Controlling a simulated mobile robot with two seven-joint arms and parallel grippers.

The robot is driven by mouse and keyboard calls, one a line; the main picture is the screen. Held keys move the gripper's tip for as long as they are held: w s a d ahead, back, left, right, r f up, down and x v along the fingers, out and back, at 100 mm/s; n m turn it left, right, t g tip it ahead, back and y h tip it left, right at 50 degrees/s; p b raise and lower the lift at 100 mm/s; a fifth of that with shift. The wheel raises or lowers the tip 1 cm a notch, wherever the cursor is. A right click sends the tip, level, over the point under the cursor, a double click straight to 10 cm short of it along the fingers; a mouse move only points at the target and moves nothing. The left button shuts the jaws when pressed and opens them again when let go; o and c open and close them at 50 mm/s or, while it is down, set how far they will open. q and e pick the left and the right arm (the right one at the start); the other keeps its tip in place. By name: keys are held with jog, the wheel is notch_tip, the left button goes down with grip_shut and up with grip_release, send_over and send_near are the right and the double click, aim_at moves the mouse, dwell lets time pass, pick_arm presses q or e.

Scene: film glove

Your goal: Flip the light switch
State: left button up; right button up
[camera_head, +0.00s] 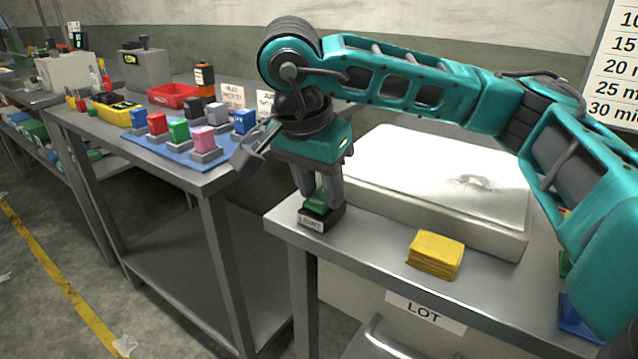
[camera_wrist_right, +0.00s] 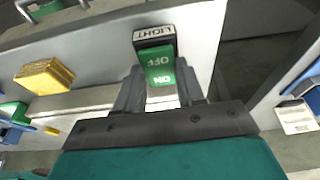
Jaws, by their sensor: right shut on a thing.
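The light switch (camera_head: 315,216) is a small dark box with a green rocker and a white label, at the front left corner of the right-hand bench. My left gripper is not in view.
A yellow stack (camera_head: 436,254) lies to the right of the switch. A large white panel (camera_head: 440,175) lies behind it. The left bench carries a blue mat (camera_head: 150,143) with several coloured blocks and a red tray (camera_head: 173,95). A gap separates the benches.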

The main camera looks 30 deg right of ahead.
aim_at(322, 197)
jog(key=y, duration=0.1)
jog(key=g+y, duration=0.1)
jog(key=y, duration=0.1)
jog(key=shift+w+d, duration=0.15)
jog(key=shift+d, duration=0.2)
jog(key=o, duration=1)
jog(key=shift+o, duration=0.2)
jog(key=shift+r+p, duration=0.15)
jog(key=shift+p, duration=0.15)
notch_tip(322, 197, up, 13)
jog(key=p, duration=0.4)
jog(key=shift+a, duration=0.15)
